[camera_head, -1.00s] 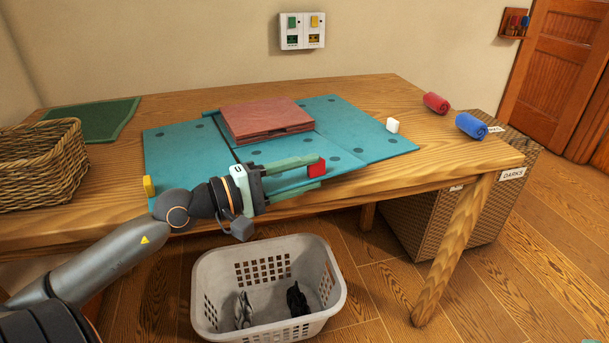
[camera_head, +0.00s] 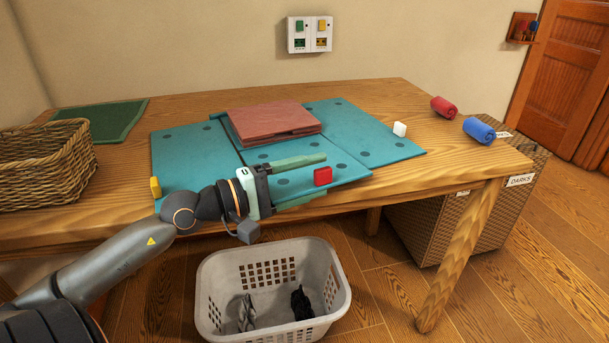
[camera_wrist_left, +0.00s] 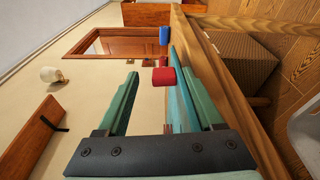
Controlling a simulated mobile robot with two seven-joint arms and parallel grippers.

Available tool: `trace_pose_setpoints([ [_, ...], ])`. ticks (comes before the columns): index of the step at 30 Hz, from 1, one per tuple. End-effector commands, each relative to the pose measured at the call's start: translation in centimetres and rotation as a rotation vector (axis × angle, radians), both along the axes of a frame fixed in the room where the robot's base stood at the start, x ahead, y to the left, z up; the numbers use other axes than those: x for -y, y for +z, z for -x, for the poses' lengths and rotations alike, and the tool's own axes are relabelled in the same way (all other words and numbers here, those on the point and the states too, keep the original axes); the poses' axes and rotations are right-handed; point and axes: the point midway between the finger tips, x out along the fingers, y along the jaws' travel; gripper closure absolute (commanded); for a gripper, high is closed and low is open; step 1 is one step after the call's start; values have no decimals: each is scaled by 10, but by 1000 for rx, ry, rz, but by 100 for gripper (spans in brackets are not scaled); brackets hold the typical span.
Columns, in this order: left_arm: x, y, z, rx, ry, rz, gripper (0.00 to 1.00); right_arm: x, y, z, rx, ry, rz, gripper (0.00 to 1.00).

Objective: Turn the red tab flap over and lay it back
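A teal folding board (camera_head: 186,166) lies on the wooden table, with a folded reddish garment (camera_head: 272,119) on its middle. The front flap (camera_head: 297,180) carries a red tab (camera_head: 322,177) at its near right edge. My left gripper (camera_head: 325,176) is open at the front edge of the board, its green fingers one above and one below the level of the tab. In the left wrist view, the red tab (camera_wrist_left: 164,77) shows near the fingertips, between their lines, with a gap to each finger. The teal board shows nearly edge-on there. My right gripper is not in view.
A yellow tab (camera_head: 155,187) and a white tab (camera_head: 400,129) mark the board's other flaps. A wicker basket (camera_head: 42,165) stands left, with a green mat (camera_head: 108,122) behind. Red (camera_head: 443,107) and blue (camera_head: 479,130) rolls lie right. A white laundry basket (camera_head: 275,335) is below.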

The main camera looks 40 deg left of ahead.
Motion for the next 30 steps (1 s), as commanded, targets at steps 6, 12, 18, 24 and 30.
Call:
trace_pose_setpoints([
  [6, -5, -2, 9, -2, 2, 3, 32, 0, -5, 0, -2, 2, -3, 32],
  [12, -17, -3, 30, -1, 3, 6, 32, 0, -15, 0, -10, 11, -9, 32],
  [18, -32, -2, 56, 0, 5, 6, 32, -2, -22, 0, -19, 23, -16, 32],
  [24, -47, -1, 85, 1, 5, 4, 32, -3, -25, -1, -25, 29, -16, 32],
  [30, -57, 0, 104, 1, 2, -1, 32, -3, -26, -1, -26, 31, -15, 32],
])
